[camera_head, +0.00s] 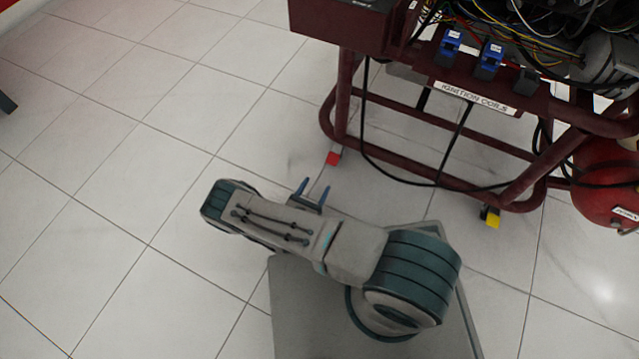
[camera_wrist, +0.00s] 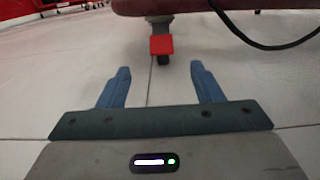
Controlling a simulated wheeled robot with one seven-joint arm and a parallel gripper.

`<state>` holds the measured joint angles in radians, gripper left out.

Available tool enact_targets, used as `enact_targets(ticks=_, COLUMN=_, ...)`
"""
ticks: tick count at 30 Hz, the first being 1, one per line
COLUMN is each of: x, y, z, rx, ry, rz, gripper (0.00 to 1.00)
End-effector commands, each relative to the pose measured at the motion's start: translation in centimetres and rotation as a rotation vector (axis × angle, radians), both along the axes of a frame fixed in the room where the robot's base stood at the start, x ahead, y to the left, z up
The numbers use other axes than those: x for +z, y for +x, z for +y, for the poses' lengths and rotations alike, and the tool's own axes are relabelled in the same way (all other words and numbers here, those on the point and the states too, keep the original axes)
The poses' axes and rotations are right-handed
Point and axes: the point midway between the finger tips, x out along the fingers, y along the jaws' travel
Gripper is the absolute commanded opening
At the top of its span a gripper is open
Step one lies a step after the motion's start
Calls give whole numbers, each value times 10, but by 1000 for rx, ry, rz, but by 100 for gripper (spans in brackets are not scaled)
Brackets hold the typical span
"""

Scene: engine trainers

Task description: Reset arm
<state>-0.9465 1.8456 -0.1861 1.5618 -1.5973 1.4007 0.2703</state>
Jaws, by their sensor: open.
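My arm is folded low over my base in the head view. My gripper (camera_head: 312,194) shows there as two blue fingertips sticking out past the arm, near the foot of the engine trainer (camera_head: 430,120). In the wrist view my gripper (camera_wrist: 161,86) is open, with its two blue fingers apart and nothing between them. Beyond the fingers is a caster with a red tab (camera_wrist: 161,44), under the trainer's dark red frame. The same red tab (camera_head: 334,158) shows in the head view, apart from the fingertips.
The trainer carries two blue ignition coils (camera_head: 488,58) above a label (camera_head: 477,97) reading "IGNITION COILS". Black cables (camera_head: 400,173) hang below it. A yellow-tabbed caster (camera_head: 491,216) and a red tank (camera_head: 605,180) are at right.

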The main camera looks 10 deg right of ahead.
Motion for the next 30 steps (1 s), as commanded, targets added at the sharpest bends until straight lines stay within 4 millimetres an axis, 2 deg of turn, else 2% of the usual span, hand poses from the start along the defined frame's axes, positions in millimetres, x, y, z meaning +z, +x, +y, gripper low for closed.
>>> enact_targets(ticks=23, x=0, y=-4, z=4, rx=-14, ry=1, rz=-1, gripper=60)
enact_targets(ticks=26, x=11, y=-2, z=5, rx=-32, ry=12, rz=-7, gripper=60)
enact_targets(ticks=29, x=41, y=5, z=5, rx=-93, ry=44, rz=-22, gripper=60)
enact_targets(ticks=30, x=58, y=8, z=4, rx=-129, ry=63, rz=-30, gripper=60)
